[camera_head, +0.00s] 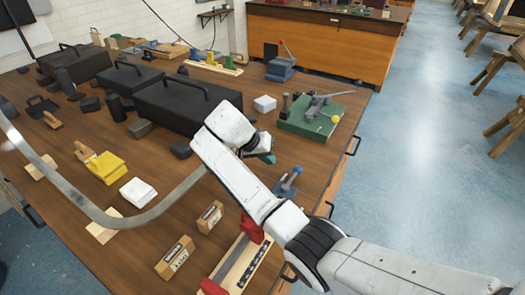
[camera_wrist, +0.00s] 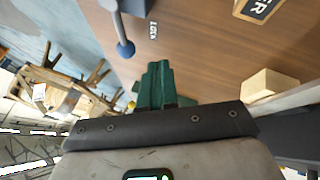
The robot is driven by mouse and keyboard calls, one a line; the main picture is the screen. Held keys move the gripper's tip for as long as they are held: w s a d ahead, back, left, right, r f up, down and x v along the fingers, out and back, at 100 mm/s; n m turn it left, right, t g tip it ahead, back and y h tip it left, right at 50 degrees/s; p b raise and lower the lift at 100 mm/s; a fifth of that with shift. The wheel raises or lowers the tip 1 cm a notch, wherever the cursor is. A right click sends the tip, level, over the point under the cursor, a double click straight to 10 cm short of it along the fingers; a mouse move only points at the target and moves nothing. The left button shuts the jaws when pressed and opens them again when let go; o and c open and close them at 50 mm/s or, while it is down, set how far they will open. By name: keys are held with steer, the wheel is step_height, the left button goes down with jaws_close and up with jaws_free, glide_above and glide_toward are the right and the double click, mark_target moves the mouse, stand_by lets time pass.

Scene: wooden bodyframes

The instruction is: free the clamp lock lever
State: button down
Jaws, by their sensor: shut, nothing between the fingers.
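The clamp lock lever is a grey arm with a blue ball knob (camera_wrist: 125,48) at the top left of the wrist view. It joins a grey-blue block (camera_wrist: 132,7), with lettering that seems to read "LOCK" beside it. In the head view the small blue clamp (camera_head: 286,187) stands near the table's right edge, just beyond my forearm. My gripper (camera_wrist: 158,72) has green fingers, closed together and empty. The knob is ahead and to the left of the fingertips, apparently apart from them. In the head view my gripper (camera_head: 267,157) is above the table, mostly hidden by my wrist.
A red-ended bar clamp (camera_head: 240,262) and labelled wooden blocks (camera_head: 175,257) lie at the near side. A green-based lever device (camera_head: 310,118) stands beyond my gripper. Black toolboxes (camera_head: 160,106) and a bent metal strip (camera_head: 90,209) fill the left. The floor right is open.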

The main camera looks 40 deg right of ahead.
steer(key=x, duration=0.3)
steer(key=shift+s+d+f, duration=0.1)
steer(key=shift+d+f, duration=0.05)
steer(key=shift+f, duration=0.05)
steer(key=shift+s+d+f+p, duration=0.1)
steer(key=shift+s+d+p, duration=0.7)
steer(key=shift+s+p, duration=0.1)
steer(key=shift+s+d+f, duration=0.25)
steer(key=shift+s+d, duration=0.2)
steer(key=shift+s, duration=0.05)
